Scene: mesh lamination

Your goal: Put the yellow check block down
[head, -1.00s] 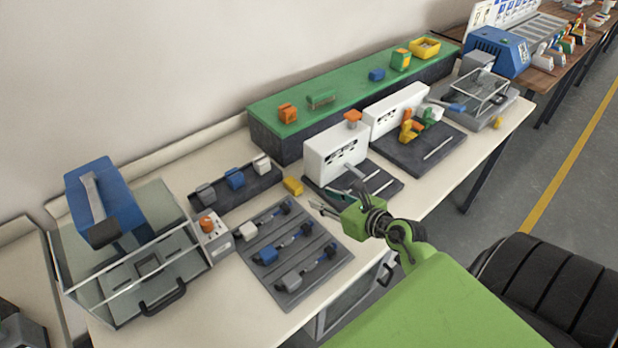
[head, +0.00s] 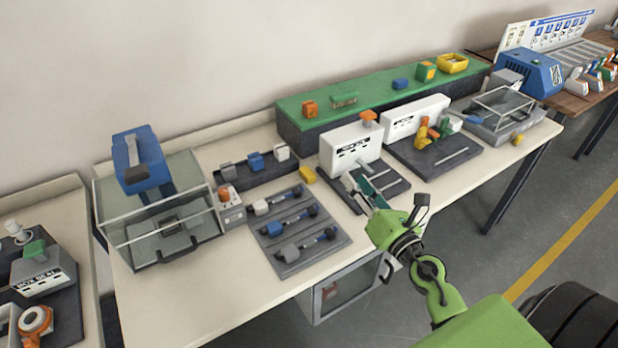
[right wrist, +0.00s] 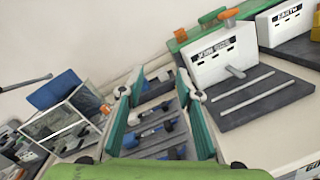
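A small yellow block (head: 307,175) rests on the bench between the dark rack of blocks and the nearer white upright fixture (head: 350,146). Another small yellow piece (head: 518,138) lies at the bench's far right front, beside the clear-lidded box; I cannot tell which is the check block. My right gripper (head: 370,190) is over the front of the nearer white fixture's dark base. In the right wrist view, its teal fingers (right wrist: 160,88) are apart with nothing held between them. My left gripper is not in view.
A grey tray (head: 262,236) with several blue and grey handled tools lies left of my right gripper. A clear-walled press (head: 112,226) stands at the bench's left. A green-topped shelf (head: 370,99) runs along the back. The bench's front left is clear.

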